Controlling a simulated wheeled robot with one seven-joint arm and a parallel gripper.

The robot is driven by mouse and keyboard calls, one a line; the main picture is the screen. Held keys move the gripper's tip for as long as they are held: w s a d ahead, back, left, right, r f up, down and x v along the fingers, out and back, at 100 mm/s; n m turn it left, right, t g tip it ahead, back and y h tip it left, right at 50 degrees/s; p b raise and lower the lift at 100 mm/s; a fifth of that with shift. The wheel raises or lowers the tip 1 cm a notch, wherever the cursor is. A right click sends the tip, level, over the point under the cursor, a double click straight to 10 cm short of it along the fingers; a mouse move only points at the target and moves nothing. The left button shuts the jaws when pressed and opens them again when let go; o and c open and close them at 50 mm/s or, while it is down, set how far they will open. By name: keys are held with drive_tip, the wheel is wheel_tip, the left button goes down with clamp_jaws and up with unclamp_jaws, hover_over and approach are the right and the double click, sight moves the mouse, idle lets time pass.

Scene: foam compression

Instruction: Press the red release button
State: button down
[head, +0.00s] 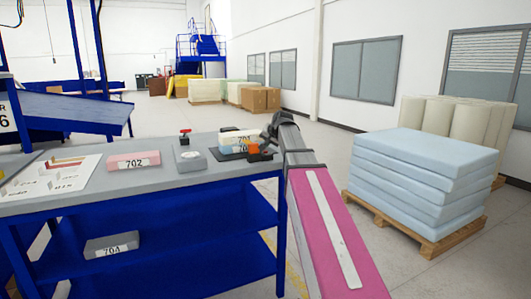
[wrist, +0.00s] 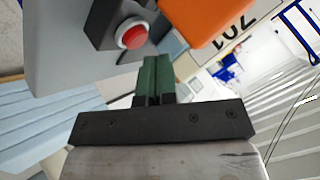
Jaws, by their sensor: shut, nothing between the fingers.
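The red release button (wrist: 131,34) has a pale ring and sits on a dark housing in the upper left of the wrist view. My gripper (wrist: 156,66) is shut and empty. In the wrist view its dark green fingertips are just below the button in the picture, with a visible space between them. In the head view my pink arm reaches to the right end of the table, and I cannot pick out this button clearly there.
An orange part (wrist: 193,20) lies close right of the button, by a block labelled 701 (wrist: 232,40). On the table (head: 75,205) are a pink block 702 (head: 133,161), a red-topped device (head: 185,136) and a grey box (head: 190,157). Stacked blue foam (head: 430,170) stands right.

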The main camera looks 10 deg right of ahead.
drive_tip(key=shift+r, duration=0.2)
drive_tip(key=shift+r, duration=2.45)
